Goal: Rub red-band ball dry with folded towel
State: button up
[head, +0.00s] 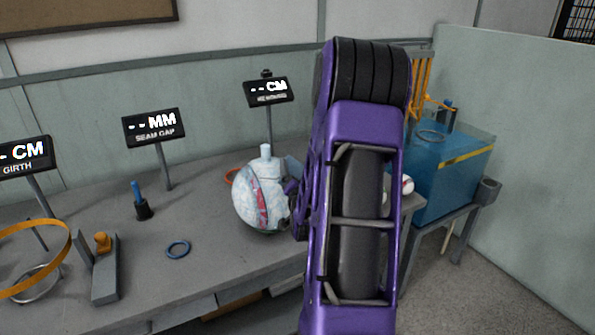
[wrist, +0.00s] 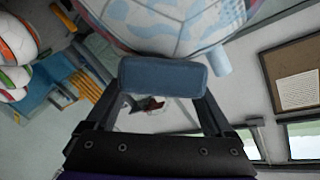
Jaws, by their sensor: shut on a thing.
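The red-band ball (head: 262,198), white and pale blue with a red stripe, stands on the grey bench just left of my arm in the head view. A light-blue peg stands up at its top. In the wrist view the ball (wrist: 165,18) fills the top edge. The folded towel (wrist: 162,76), a blue-grey pad, is gripped between the fingers of my gripper (wrist: 162,88). The towel overlaps the ball's lower edge there and looks against it or very close; contact is not certain. In the head view my gripper (head: 294,195) is at the ball's right side, partly hidden by my purple arm.
A blue water tank (head: 455,180) stands right of my arm. Signs on posts, such as the seam gap sign (head: 154,127), line the bench back. A blue ring (head: 178,249), an orange hoop (head: 68,245) and a grey block stand lie left. Several other balls (wrist: 15,45) show at left in the wrist view.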

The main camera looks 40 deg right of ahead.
jog(key=shift+w+d, duration=0.35)
jog(key=shift+d, duration=0.3)
jog(key=shift+w+d, duration=0.3)
jog(key=shift+d, duration=0.3)
jog(key=shift+s+a, duration=0.35)
jog(key=shift+a, duration=0.35)
jog(key=shift+s+a, duration=0.35)
jog(key=shift+a, duration=0.3)
dwell(1.6)
jog(key=s+d+r+p, duration=0.1)
jog(key=s+d+r, duration=0.1)
jog(key=s+r, duration=0.1)
jog(key=shift+s+r, duration=0.35)
jog(key=shift+r, duration=0.35)
jog(key=shift+a, duration=0.1)
dwell(0.6)
